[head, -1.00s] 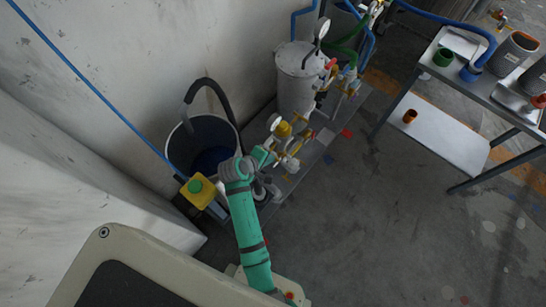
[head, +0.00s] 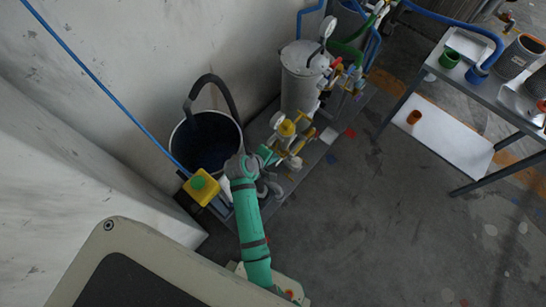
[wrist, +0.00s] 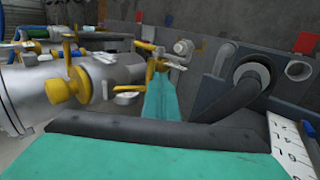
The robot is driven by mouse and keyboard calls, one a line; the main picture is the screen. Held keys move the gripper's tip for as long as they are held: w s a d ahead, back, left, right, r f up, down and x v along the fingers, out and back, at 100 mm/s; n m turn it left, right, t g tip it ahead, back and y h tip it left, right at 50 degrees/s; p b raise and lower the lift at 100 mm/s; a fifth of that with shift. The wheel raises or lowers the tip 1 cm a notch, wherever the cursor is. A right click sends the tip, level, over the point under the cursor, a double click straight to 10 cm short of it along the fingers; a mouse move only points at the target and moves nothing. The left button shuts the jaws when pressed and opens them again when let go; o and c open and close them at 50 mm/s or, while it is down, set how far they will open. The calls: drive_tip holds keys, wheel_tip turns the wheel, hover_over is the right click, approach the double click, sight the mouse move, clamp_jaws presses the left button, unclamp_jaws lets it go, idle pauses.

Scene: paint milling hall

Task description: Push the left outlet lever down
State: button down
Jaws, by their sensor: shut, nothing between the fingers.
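Yellow-handled valves (head: 287,128) sit on silver pipework at the foot of a grey vessel in the head view. In the wrist view a yellow lever (wrist: 152,68) stands just beyond the fingertips, and a yellow handle (wrist: 68,70) is on a silver pipe body at left. I cannot tell for sure which is the left outlet lever. My gripper (head: 267,154) is shut and empty beside the valves; its teal fingers (wrist: 160,88) point at the yellow lever in the wrist view. Whether they touch it is not clear.
A dark bucket (head: 208,120) with a black hose stands left of my gripper, near the wall. A yellow box with a green button (head: 201,187) is close to my arm. The grey vessel (head: 303,85) stands behind the valves.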

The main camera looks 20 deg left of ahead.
drive_tip(key=s+d+r, duration=0.5)
drive_tip(key=s+r, duration=0.8)
drive_tip(key=shift+s, duration=0.1)
idle(0.3)
drive_tip(key=s+d+f+m+t+y, duration=0.1)
drive_tip(key=s+d+m+t+y, duration=0.2)
drive_tip(key=s+d+m, duration=0.35)
drive_tip(key=s+d+r+m+t, duration=0.2)
drive_tip(key=s+d+r+m, duration=0.1)
drive_tip(key=r, duration=0.3)
drive_tip(key=s+d+r+m+t+h, duration=0.1)
drive_tip(key=s+d+r+m+t, duration=0.2)
drive_tip(key=s+d+r+m, duration=0.1)
drive_tip(key=shift+s+d+r+m, duration=0.2)
drive_tip(key=shift+s+r+m, duration=0.05)
drive_tip(key=shift+r+m, duration=0.6)
